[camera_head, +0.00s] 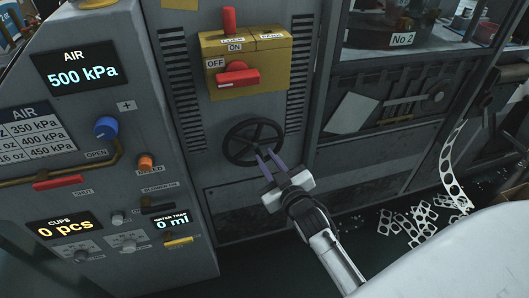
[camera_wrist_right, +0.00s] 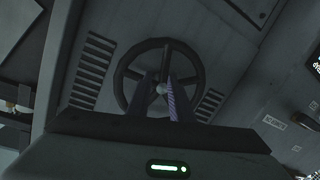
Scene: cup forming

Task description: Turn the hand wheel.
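The hand wheel (camera_head: 254,142) is a dark, spoked ring on the grey cabinet front, below the yellow switch box. My right gripper (camera_head: 265,153) points at the wheel's lower right part. Its two purple-grey fingers are apart, with a visible gap between them. In the right wrist view the fingers (camera_wrist_right: 162,82) overlap the lower half of the wheel. I cannot tell whether they touch it. My left gripper is not in view.
The yellow switch box (camera_head: 246,62) with red levers is above the wheel. The air panel (camera_head: 85,140) with knobs and displays juts out at left. Punched metal scrap (camera_head: 408,226) lies on the floor at right. A strip of scrap (camera_head: 452,170) hangs at far right.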

